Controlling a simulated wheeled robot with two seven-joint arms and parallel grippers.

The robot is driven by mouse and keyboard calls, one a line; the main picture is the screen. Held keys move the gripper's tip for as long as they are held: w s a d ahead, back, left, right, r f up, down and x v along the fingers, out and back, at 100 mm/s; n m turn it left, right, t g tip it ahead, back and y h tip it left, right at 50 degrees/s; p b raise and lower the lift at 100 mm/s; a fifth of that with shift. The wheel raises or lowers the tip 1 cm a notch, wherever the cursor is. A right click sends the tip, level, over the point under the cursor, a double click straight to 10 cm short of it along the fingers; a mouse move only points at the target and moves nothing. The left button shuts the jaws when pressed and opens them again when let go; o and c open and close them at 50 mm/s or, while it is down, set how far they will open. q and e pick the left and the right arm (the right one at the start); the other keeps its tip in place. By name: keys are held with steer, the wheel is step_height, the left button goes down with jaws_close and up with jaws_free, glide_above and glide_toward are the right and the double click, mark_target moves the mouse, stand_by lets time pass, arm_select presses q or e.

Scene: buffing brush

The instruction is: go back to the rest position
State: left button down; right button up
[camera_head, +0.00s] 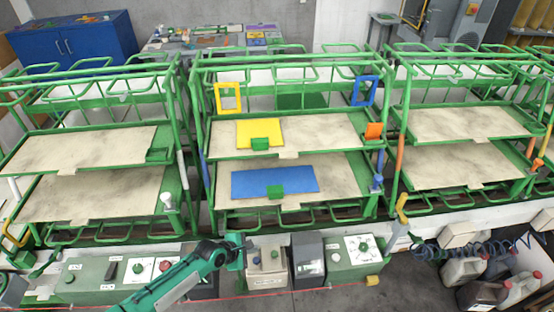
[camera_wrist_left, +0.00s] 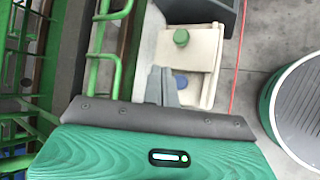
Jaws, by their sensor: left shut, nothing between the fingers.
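My left arm comes in from the bottom left of the head view. Its gripper (camera_head: 243,252) is over the row of control boxes, at the left edge of a beige control box (camera_head: 268,275). In the left wrist view the narrow grey fingers of my left gripper (camera_wrist_left: 161,84) are together with nothing between them. Beyond them the beige box (camera_wrist_left: 205,50) shows a green button (camera_wrist_left: 181,37) and a blue button (camera_wrist_left: 181,82), the blue one partly hidden by the fingers. Whether the fingers touch the box cannot be told. My right gripper is not in view.
Green racks with beige boards (camera_head: 80,195) stand behind the boxes. The middle rack holds a yellow plate (camera_head: 258,128) and a blue plate (camera_head: 290,180). A dark grey box (camera_head: 308,258) and a green control box (camera_head: 352,262) stand to the right. Canisters (camera_head: 480,292) stand at far right.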

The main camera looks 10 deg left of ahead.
arm_select(q)
steer(key=s+d+r+m+g, duration=0.1)
steer(key=s+d+r+m, duration=0.15)
steer(key=s+m, duration=0.4)
steer(key=s+d+r+m+g, duration=0.1)
steer(key=s+d+r+m, duration=0.1)
steer(key=s+r+m, duration=0.4)
steer(key=s+a+r+m+g+y, duration=0.1)
steer(key=s+a+r+m+y, duration=0.15)
steer(key=s, duration=0.25)
steer(key=s+a+r+m+y, duration=0.1)
steer(key=s+a+r+m, duration=0.25)
steer(key=s, duration=0.25)
steer(key=s+a+r+m+g+y, duration=0.1)
steer(key=s+a+r+m+y, duration=0.15)
steer(key=s+a, duration=0.2)
step_height(320, 180, down, 38)
steer(key=s+g+b, duration=0.1)
steer(key=s+b, duration=0.1)
steer(key=b, duration=0.4)
steer(key=s+a+f+b, duration=0.1)
steer(key=s+f+b, duration=0.1)
steer(key=s+f, duration=0.7)
steer(key=s+a+f+g+b, duration=0.1)
steer(key=s+a+f+b, duration=0.1)
steer(key=s+f, duration=0.7)
step_height(320, 180, down, 5)
steer(key=shift+s+f+m+b, duration=0.1)
steer(key=shift+s+m+b, duration=0.1)
steer(key=shift+m+b, duration=0.15)
